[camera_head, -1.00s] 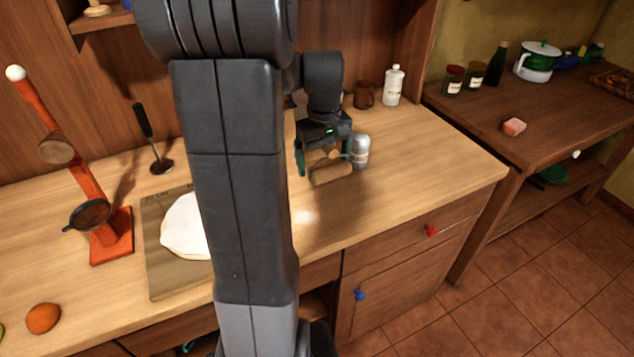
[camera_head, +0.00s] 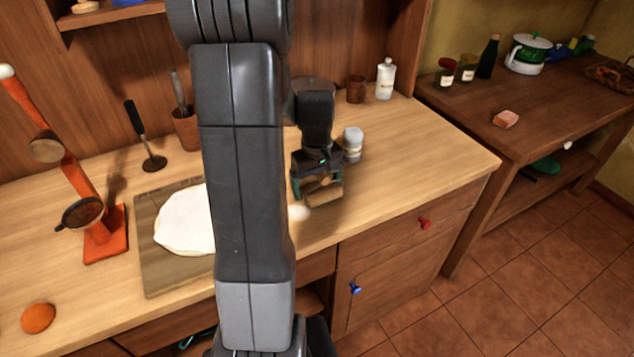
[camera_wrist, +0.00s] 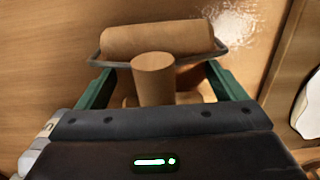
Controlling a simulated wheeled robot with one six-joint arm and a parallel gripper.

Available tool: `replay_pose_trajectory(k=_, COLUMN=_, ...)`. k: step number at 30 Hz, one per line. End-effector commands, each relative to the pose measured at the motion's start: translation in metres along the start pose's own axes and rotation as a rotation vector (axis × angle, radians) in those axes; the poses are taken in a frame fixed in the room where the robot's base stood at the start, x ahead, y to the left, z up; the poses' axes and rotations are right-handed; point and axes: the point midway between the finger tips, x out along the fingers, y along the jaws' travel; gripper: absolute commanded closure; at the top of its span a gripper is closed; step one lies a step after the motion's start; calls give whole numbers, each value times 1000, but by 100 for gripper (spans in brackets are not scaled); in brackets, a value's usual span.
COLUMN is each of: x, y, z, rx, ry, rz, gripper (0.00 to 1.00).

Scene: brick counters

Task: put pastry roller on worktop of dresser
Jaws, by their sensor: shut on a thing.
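The pastry roller (camera_wrist: 158,40) is a light wooden roller in a thin grey frame with a wooden handle (camera_wrist: 153,76). In the wrist view the handle stands between the green fingers of my gripper (camera_wrist: 155,88), which is shut on the roller. In the head view my gripper (camera_head: 317,188) is low over the dresser's wooden worktop (camera_head: 410,150), with the roller (camera_head: 325,194) at its fingertips, partly hidden by the gripper. I cannot tell whether the roller touches the worktop.
A grey-lidded shaker (camera_head: 352,145) stands close behind my gripper. A board (camera_head: 165,270) with white dough (camera_head: 184,222) lies to the left, partly behind my arm. A brown mug (camera_head: 356,89) and a white bottle (camera_head: 385,79) stand at the back. The worktop's right part is clear.

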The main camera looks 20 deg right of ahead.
Motion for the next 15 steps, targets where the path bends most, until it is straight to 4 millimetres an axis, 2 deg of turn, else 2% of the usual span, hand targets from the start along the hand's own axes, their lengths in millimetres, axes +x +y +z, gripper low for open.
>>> replay_pose_trajectory(k=13, x=15, y=-1, z=2, rx=1, ry=-6, rz=-5, gripper=41)
replay_pose_trajectory(k=14, x=16, y=-2, z=2, rx=1, ry=-7, rz=-6, gripper=3)
replay_pose_trajectory(k=15, x=16, y=-2, z=2, rx=2, ry=-8, rz=-7, gripper=0)
